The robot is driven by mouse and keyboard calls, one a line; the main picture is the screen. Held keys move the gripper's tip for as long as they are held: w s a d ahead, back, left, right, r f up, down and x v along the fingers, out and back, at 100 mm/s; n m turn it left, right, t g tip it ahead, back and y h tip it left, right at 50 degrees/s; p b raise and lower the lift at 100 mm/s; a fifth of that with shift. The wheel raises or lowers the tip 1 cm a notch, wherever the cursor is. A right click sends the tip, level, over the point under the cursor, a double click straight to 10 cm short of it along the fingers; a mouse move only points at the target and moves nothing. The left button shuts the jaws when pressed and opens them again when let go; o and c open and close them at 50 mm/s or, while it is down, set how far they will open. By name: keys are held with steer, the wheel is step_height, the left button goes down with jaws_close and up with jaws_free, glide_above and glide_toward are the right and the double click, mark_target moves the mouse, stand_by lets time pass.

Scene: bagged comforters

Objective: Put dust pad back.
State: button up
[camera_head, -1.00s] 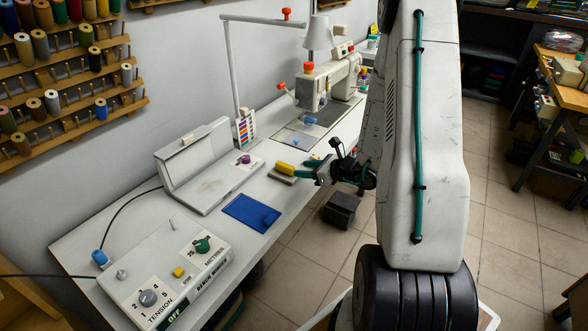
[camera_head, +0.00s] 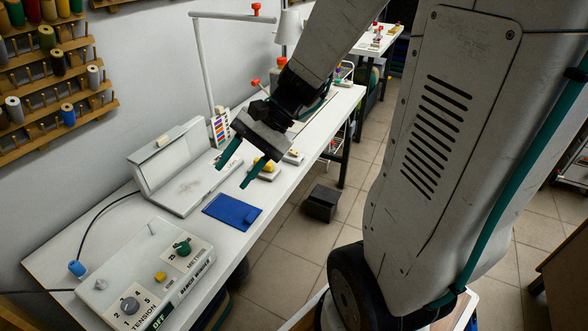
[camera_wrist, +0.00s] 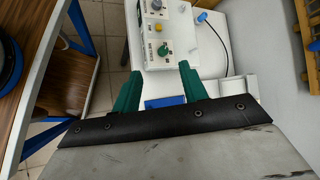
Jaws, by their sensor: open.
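A small pad with a yellow handle (camera_head: 266,166) lies on the white table (camera_head: 205,240), partly behind my gripper; it looks like the dust pad, though none is labelled. A flat blue mat (camera_head: 225,210) with a small blue raised piece at its right side lies nearer. My gripper (camera_head: 231,175) is open and empty, raised above the table with its teal fingers pointing down-left. In the wrist view the gripper (camera_wrist: 160,70) shows nothing between its fingertips but the control box's front edge. The blue mat (camera_wrist: 165,102) shows between the finger bases.
A control box with knobs (camera_head: 150,270) stands at the table's near end. A white open-lidded case (camera_head: 185,185) is behind the mat. A tall thin post (camera_head: 203,65) rises farther back. A black box (camera_head: 321,203) sits on the floor.

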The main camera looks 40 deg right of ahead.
steer(key=s+d+r+n+h, duration=0.1)
steer(key=s+r+n+h, duration=0.2)
steer(key=s, duration=0.4)
steer(key=s+r+n+h, duration=0.3)
steer(key=s+n+h, duration=0.3)
steer(key=s+n, duration=0.1)
steer(key=shift+d+r+n, duration=0.2)
steer(key=shift+d+n, duration=0.2)
steer(key=shift+n, duration=0.2)
